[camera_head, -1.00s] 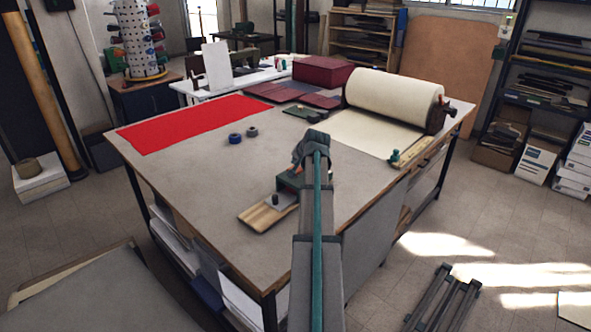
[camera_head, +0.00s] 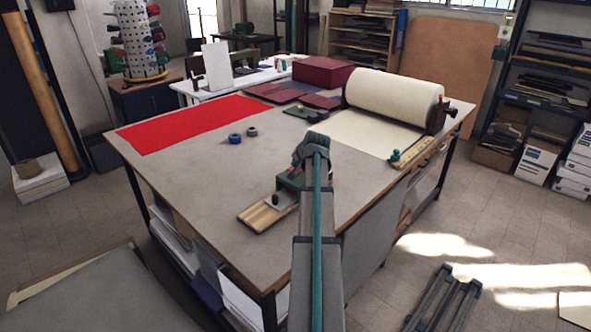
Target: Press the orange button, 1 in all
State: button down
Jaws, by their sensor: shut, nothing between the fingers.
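A small green device (camera_head: 288,181) stands at the far right end of a wooden board (camera_head: 258,216) on the worktable. A dark knob (camera_head: 275,200) shows in front of it on the board. A small orange spot, seemingly the orange button (camera_head: 297,170), shows on top of the device, mostly covered by my arm's end. My gripper (camera_head: 299,162) is dark and points down, shut and empty, at the top of the device. Its fingertips are largely hidden, so I cannot tell whether they touch the button.
The grey worktable (camera_head: 190,185) holds red cloth (camera_head: 190,124), blue tape (camera_head: 235,138), a dark roll (camera_head: 252,131) and a large cream roll (camera_head: 395,97). A ruler with a green-knobbed tool (camera_head: 394,157) lies at the right edge. The table's left middle is clear.

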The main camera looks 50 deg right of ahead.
jog(key=shift+f+b, duration=0.5)
jog(key=shift+f, duration=0.4)
dwell(0.7)
jog(key=shift+r, duration=0.15)
jog(key=shift+r+p, duration=0.65)
jog(key=shift+r, duration=0.5)
jog(key=shift+r, duration=0.1)
jog(key=shift+r+p, duration=1.3)
jog(key=shift+r, duration=1.1)
